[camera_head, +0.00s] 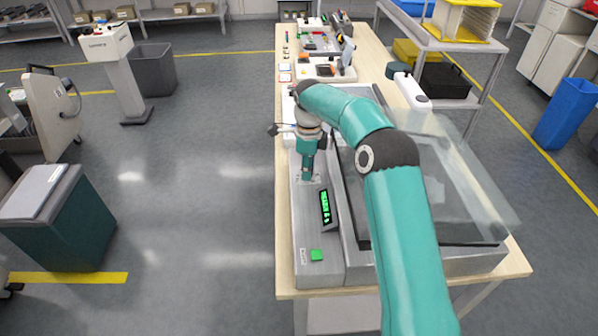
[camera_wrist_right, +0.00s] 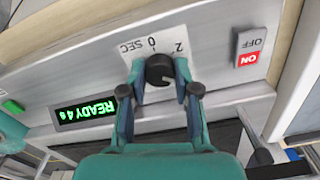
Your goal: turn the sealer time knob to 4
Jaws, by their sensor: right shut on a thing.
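The sealer (camera_head: 303,235) is a grey metal machine on the bench, with a clear lid raised at its right. Its black round time knob (camera_wrist_right: 159,70) sits on a white dial plate (camera_wrist_right: 148,48) marked 0 SEC and 2; other marks are hidden. My right gripper (camera_wrist_right: 159,75) is shut on the knob, one finger on each side. In the head view the right gripper (camera_head: 306,177) points down at the sealer's panel and hides the knob. My left gripper is out of view.
An ON/OFF switch (camera_wrist_right: 248,47), red at ON, is near the knob. A green button (camera_head: 317,254) is at the panel's near end. Tools and small devices (camera_head: 318,70) cover the bench's far part. A shelf trolley (camera_head: 455,45) stands at the right; open floor lies left.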

